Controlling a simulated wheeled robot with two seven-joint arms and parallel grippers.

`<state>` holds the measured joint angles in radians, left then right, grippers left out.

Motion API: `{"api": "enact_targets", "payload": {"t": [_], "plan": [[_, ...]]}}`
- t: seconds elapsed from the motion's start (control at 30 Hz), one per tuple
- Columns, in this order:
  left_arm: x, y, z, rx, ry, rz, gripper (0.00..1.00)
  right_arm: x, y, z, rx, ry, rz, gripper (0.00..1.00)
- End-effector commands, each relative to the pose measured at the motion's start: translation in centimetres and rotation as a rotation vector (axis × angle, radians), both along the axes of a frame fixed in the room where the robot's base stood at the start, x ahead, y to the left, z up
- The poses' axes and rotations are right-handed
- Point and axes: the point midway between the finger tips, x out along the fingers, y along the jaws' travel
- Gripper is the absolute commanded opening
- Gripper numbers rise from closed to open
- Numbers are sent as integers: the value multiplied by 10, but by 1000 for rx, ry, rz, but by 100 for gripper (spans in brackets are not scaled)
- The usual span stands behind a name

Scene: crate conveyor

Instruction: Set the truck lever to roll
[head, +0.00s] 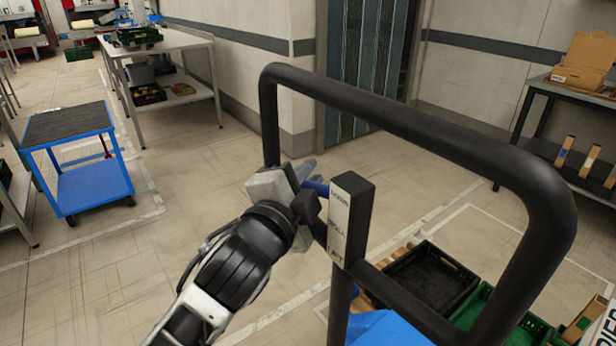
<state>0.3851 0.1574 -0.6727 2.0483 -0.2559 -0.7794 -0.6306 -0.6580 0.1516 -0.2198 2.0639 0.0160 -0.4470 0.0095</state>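The truck's black tube handle (420,130) arches across the middle and right of the head view. A dark post (357,215) stands inside it, with a pale label plate (338,222) whose words are too small to read surely. A short blue lever (318,187) sticks out to the left of the post, near the upper part of the plate. My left gripper (306,190) is at the lever, with its fingers on either side of it. The gripper hides the lever's outer end, and I cannot tell whether the fingers press on it. My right gripper is out of view.
Below the handle are a black crate (462,283) and a green crate (472,309). A blue cart (95,188) and a grey table (190,41) stand at the left. A bench (540,88) is at the right. The floor between is clear.

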Motion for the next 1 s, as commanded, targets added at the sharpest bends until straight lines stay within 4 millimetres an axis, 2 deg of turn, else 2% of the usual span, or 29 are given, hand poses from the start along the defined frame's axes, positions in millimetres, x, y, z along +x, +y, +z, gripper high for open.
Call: {"api": "enact_targets", "payload": {"t": [0.17, 0.27, 0.4, 0.7, 0.73, 1.0], "plan": [[1, 1, 5, 21, -27, 0, 0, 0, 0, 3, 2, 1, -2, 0], [4, 3, 19, 99, -132, 0, 0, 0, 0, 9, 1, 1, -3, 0], [4, 3, 33, 193, -263, 0, 0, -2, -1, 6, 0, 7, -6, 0], [4, 3, 34, 205, -281, 1, 0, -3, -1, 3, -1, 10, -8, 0], [4, 3, 34, 205, -281, 1, 24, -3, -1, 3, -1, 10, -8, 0], [4, 3, 34, 203, -279, 0, 25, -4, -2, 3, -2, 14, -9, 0]]}}
